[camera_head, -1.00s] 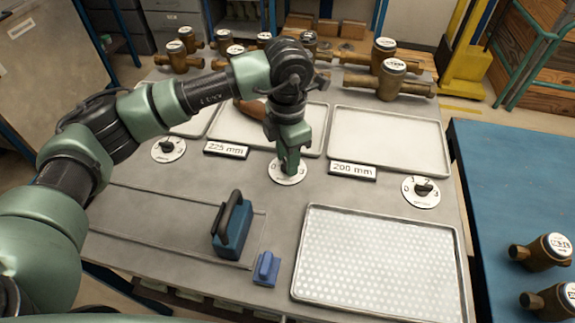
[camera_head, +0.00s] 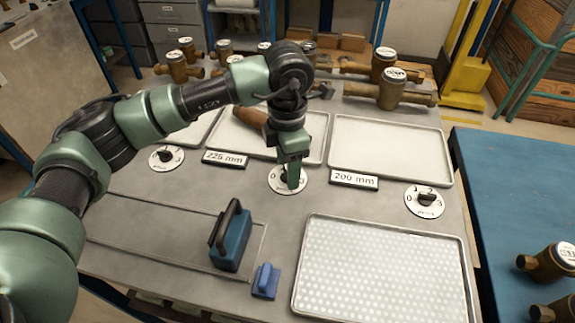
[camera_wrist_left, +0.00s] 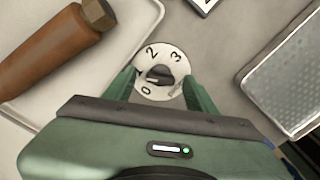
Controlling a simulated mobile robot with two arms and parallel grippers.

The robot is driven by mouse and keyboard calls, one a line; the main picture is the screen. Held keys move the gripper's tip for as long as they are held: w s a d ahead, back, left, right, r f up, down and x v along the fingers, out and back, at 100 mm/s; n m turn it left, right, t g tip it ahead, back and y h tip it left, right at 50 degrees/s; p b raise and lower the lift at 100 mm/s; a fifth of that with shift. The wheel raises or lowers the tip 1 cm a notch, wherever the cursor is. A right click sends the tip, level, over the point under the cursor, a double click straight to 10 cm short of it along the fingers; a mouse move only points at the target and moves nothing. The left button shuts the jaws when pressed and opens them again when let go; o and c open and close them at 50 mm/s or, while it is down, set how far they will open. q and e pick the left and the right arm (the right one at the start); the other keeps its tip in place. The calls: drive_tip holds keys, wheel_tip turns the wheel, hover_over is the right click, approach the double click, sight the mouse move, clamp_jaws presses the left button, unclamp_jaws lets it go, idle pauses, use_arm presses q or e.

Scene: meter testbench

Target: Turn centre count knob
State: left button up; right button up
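The centre count knob (camera_wrist_left: 159,74) is a black knob on a round white dial marked with numbers from 0 to 3. In the head view its dial (camera_head: 275,186) lies on the grey bench, partly hidden by my left gripper (camera_head: 291,178). In the left wrist view the two green fingers of my left gripper (camera_wrist_left: 160,92) stand apart on either side of the knob, with gaps visible. Whether the fingertips are level with the knob or above it is hard to tell. Which number the knob points to is unclear. My right gripper is not in view.
Similar dials lie left (camera_head: 166,158) and right (camera_head: 425,201). Label plates reading 225 mm (camera_head: 226,160) and 200 mm (camera_head: 353,180) flank the centre dial. A blue-black handled block (camera_head: 231,240) stands in front.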

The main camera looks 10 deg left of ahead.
use_arm(q)
wheel_tip(320, 180, up, 8)
drive_tip(key=shift+f+b, duration=0.15)
drive_tip(key=shift+b, duration=0.45)
idle(0.4)
